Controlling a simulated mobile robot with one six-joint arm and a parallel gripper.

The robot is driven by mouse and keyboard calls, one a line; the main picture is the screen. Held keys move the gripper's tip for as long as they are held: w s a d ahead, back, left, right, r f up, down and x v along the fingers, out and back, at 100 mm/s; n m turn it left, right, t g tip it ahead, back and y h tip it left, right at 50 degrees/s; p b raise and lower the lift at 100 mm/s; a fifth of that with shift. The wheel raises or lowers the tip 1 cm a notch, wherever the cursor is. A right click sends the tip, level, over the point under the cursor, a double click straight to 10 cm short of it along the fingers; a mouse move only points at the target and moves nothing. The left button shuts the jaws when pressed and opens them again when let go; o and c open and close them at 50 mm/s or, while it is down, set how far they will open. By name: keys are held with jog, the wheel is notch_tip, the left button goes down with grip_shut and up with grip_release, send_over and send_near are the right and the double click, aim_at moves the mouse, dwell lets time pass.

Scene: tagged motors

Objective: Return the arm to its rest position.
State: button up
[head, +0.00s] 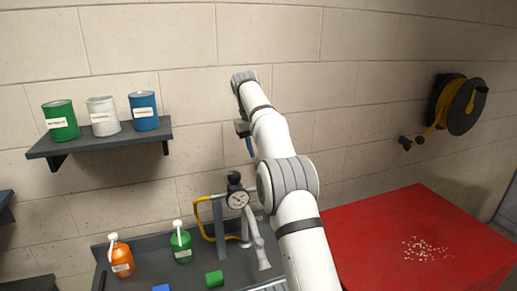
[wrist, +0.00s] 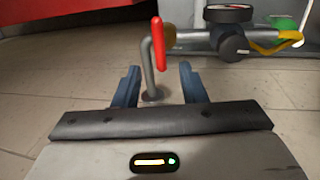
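My arm reaches up from the bottom middle of the head view and bends over in front of the block wall. My gripper (head: 249,147) hangs at its far end, above and beside the pump with the round gauge (head: 237,199), and is partly hidden by the arm. In the wrist view the two blue fingers of my gripper (wrist: 159,78) stand apart. A grey bent rod with a red handle (wrist: 162,34) shows between them, seemingly beyond the fingertips. I see nothing held. The gauge also shows in the wrist view (wrist: 230,14).
A wall shelf (head: 95,139) with green, white and blue cans is at left. A dark bench (head: 150,270) below holds orange and green bottles and small blocks. A red table (head: 370,235) with pale bits is at right. A hose reel (head: 467,107) hangs on the wall.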

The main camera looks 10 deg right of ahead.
jog(key=s+d+t+y+b, duration=0.15)
jog(key=s+b, duration=0.35)
jog(key=s, duration=1.7)
jog(key=s+f+m+b, duration=0.1)
jog(key=s+f, duration=0.7)
jog(key=s, duration=0.3)
jog(key=s+d+f+m+t+b, duration=0.1)
jog(key=s+f+b, duration=0.1)
jog(key=s+f, duration=0.6)
jog(key=s, duration=0.3)
jog(key=shift+s+f+y, duration=0.2)
jog(key=shift+s+y, duration=0.15)
